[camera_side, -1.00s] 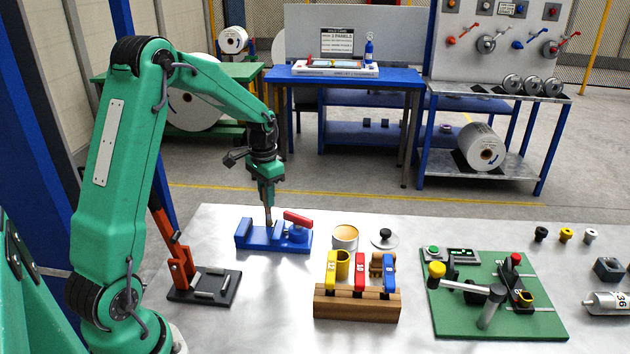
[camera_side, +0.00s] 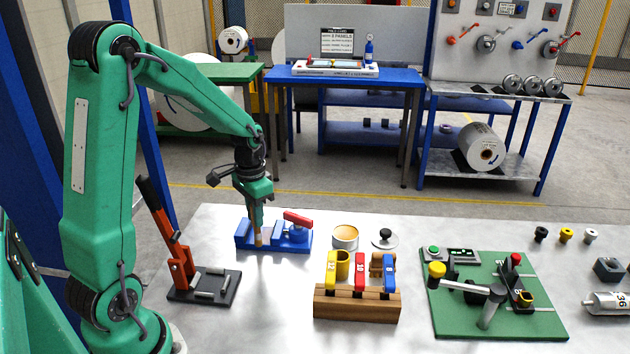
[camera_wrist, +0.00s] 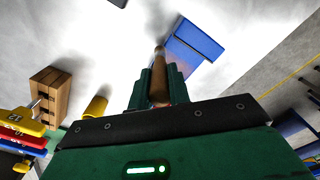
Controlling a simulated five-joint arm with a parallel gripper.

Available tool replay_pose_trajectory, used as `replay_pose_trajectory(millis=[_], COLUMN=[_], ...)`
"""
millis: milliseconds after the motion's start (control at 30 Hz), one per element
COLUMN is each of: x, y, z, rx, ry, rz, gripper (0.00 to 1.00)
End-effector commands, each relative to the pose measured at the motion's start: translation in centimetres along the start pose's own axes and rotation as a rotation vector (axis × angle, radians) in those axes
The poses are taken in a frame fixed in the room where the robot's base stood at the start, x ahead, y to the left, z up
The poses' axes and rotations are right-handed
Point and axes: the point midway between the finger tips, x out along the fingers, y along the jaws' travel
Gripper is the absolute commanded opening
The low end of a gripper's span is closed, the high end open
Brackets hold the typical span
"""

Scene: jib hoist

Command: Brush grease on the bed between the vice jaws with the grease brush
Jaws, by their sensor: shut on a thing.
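My gripper (camera_side: 256,195) points down and is shut on the grease brush (camera_side: 258,232). The brush hangs with its tan tip low, at the left part of the blue vice (camera_side: 244,240). In the side view the brush overlaps the vice's near side. I cannot tell whether the tip touches the bed or is in front of it. The vice has a red handle (camera_side: 298,218) on its right. In the wrist view the brush (camera_wrist: 159,82) stands out from between my fingers, with the blue vice (camera_wrist: 195,40) beyond its tip. The bed between the jaws is mostly hidden.
An open tin (camera_side: 345,238) with tan contents stands right of the vice, its knobbed lid (camera_side: 385,239) beside it. A wooden rack (camera_side: 357,306) holds yellow, red and blue handled tools. A black plate with a red lever (camera_side: 182,262) stands front left. A green fixture board (camera_side: 530,322) lies right.

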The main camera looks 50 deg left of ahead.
Motion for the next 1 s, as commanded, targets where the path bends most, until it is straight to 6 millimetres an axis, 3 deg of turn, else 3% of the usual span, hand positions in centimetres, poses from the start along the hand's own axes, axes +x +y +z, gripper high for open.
replay_pose_trajectory(millis=[933, 1000], x=[0.0, 0.0], y=[-6.2, -6.6], z=[-5.8, -5.0], rx=[-0.001, -0.002], ry=[-0.001, -0.001], rz=[0.0, 0.001], gripper=[0.0, 0.0])
